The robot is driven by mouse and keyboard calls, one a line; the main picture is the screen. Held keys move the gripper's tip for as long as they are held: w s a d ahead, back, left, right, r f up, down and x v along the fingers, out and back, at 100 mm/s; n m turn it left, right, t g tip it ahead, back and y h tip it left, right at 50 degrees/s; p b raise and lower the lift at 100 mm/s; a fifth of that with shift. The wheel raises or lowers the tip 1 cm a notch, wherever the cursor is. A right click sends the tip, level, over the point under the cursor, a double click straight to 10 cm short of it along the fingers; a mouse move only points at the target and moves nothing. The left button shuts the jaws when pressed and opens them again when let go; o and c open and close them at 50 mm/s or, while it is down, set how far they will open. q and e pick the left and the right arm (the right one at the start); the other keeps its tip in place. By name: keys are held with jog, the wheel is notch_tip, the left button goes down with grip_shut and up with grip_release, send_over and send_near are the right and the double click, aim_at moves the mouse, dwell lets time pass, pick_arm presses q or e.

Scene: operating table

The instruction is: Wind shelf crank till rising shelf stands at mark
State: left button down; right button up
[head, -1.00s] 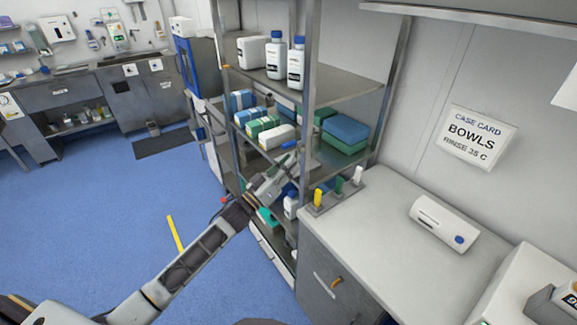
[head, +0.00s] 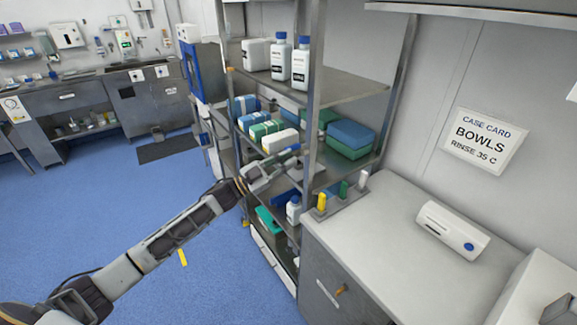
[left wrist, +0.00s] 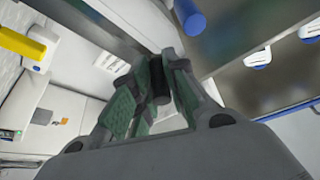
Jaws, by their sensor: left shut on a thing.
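My left gripper (head: 287,160) is at the front of the metal rack, beside its near upright. In the left wrist view its green-padded fingers (left wrist: 155,92) are shut on a short dark cylindrical grip (left wrist: 159,80), which looks like the crank's handle. The rest of the crank is hidden by the fingers and rack. The rack has several levels. A middle shelf holds blue, green and white packs (head: 267,131), and an upper shelf (head: 335,85) holds white bottles. I cannot tell which shelf is the rising one, and I cannot make out the mark. My right gripper is not in view.
A teal item (head: 268,220) sits low in the rack. Blue floor is open at left.

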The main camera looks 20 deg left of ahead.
pick_arm(q)
jog(key=m, duration=0.1)
jog(key=m+g, duration=0.1)
jog(key=r+m, duration=0.1)
jog(key=shift+w+a+r+m+g, duration=0.1)
jog(key=shift+w+a+m+g, duration=0.2)
jog(key=shift+a+m, duration=0.1)
jog(key=shift+w+a+r+m+g+h, duration=0.1)
jog(key=shift+r+m+g, duration=0.2)
jog(key=shift+m, duration=0.5)
jog(key=shift+d+r+m+g+h, duration=0.15)
jog(key=shift+m+g, duration=0.2)
jog(key=shift+m, duration=0.45)
jog(key=shift+w+a+r+m+g+h, duration=0.15)
jog(key=shift+r+m+g, duration=0.15)
jog(key=shift+m, duration=0.5)
jog(key=shift+s, duration=0.1)
jog(key=c, duration=1.4)
grip_release()
jog(key=shift+f, duration=0.1)
jog(key=shift+s+f, duration=0.1)
jog(key=shift+r+v, duration=0.15)
jog(key=shift+v, duration=2.85)
jog(key=shift+r+v, duration=0.1)
jog(key=shift+v, duration=2.85)
